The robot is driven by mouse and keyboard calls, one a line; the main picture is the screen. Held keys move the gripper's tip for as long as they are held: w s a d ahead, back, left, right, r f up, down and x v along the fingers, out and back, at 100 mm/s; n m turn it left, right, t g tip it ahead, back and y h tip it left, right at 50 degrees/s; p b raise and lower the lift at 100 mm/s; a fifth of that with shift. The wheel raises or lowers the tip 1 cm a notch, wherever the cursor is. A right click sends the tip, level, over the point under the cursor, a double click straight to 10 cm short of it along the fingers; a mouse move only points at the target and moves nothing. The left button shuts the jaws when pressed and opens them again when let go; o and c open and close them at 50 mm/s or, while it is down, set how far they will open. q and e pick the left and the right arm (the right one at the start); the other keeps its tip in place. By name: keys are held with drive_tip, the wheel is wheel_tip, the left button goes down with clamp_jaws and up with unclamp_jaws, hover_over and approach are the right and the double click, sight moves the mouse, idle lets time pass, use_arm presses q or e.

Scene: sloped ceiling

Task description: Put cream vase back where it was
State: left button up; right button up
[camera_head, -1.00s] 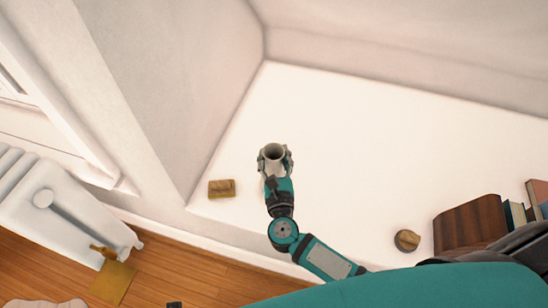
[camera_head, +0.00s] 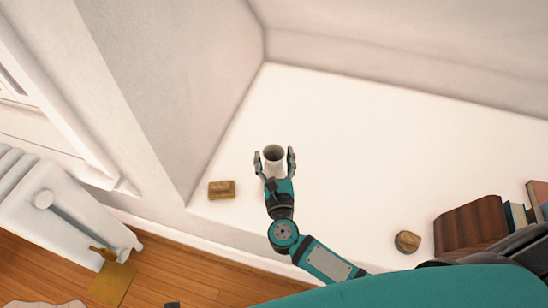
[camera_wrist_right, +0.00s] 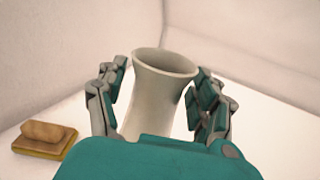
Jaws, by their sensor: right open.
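The cream vase (camera_head: 273,155) stands upright on the white surface (camera_head: 360,140) in the head view. My right gripper (camera_head: 275,160) is open around it, with one finger on each side and a gap showing between fingers and vase. In the right wrist view the vase (camera_wrist_right: 160,90) shows its round open mouth and narrowed neck between the spread fingers (camera_wrist_right: 160,95). Its lower part is hidden by my gripper's palm. My left gripper is not in view.
A small brown and gold block (camera_head: 221,190) lies left of the vase near the surface's edge. A round wooden piece (camera_head: 407,241), a wooden box (camera_head: 470,228) and books (camera_head: 517,216) are at the right. Walls rise behind and left. The surface's middle is clear.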

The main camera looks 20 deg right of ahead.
drive_tip(key=shift+r, duration=0.1)
drive_tip(key=shift+v, duration=1)
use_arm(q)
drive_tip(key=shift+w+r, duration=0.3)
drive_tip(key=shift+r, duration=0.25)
use_arm(e)
drive_tip(key=v, duration=1)
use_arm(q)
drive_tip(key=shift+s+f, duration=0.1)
